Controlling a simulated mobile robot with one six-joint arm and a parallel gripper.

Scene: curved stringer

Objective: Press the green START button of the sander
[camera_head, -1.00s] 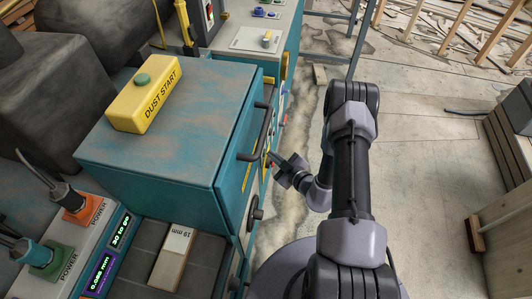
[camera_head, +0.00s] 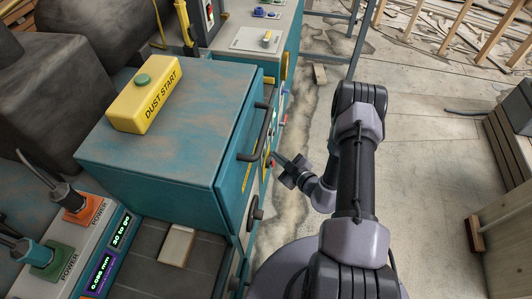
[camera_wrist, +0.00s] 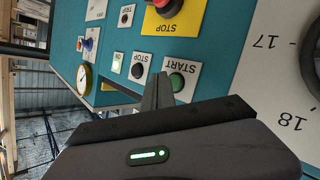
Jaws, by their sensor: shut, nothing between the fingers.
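The green START button (camera_wrist: 177,82) shows in the wrist view on a white plate lettered START, upside down. My gripper (camera_wrist: 158,78) is shut and empty, with its fingertips just left of the button in the picture. The fingers overlap the plate's left edge; I cannot tell whether they touch the panel. In the head view my gripper (camera_head: 275,155) is beside the front panel of the teal sander (camera_head: 170,140). The START button cannot be made out there.
A black STOP button (camera_wrist: 138,70) is left of START, and a large STOP button on a yellow plate (camera_wrist: 178,22) is above it. A handle (camera_head: 260,135) projects from the sander's front. A yellow DUST START box (camera_head: 145,95) sits on top. Open floor lies right of my arm.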

